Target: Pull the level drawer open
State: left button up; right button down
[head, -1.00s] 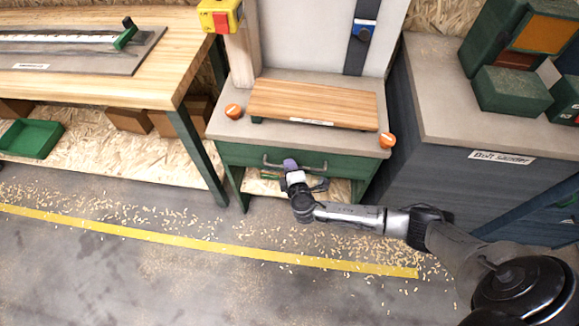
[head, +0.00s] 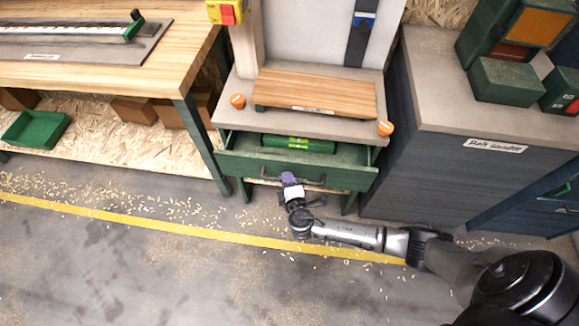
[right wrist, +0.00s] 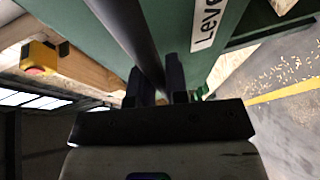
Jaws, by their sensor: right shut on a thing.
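The green level drawer (head: 330,175) is pulled partway out from under the grey-topped stand. A green level (head: 298,144) lies inside it, towards the back. The drawer's dark bar handle (head: 268,176) runs across its front. My right gripper (head: 289,182) is at the handle, its fingers shut on the bar. In the right wrist view the bar (right wrist: 138,40) passes between the two fingers (right wrist: 157,85), and part of the drawer's label (right wrist: 207,22) shows beside it. My left gripper is not in view.
A wooden board (head: 315,92) lies on the stand between two orange knobs (head: 237,101). A workbench (head: 130,90) stands left, a dark blue cabinet (head: 440,160) right. The floor in front is clear apart from wood shavings and a yellow line (head: 180,228).

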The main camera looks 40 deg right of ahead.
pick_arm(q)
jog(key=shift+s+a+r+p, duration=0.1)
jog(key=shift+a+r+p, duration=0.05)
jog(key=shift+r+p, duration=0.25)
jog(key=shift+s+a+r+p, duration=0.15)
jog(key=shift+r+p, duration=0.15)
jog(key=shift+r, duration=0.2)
pick_arm(e)
jog(key=s+a, duration=1.1)
jog(key=a, duration=0.1)
jog(key=c, duration=1.1)
grip_release()
jog(key=shift+c, duration=0.2)
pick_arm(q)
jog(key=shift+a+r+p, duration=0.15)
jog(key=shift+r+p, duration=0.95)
pick_arm(e)
jog(key=v, duration=1.4)
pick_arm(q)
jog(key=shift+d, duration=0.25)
pick_arm(e)
jog(key=shift+d, duration=0.1)
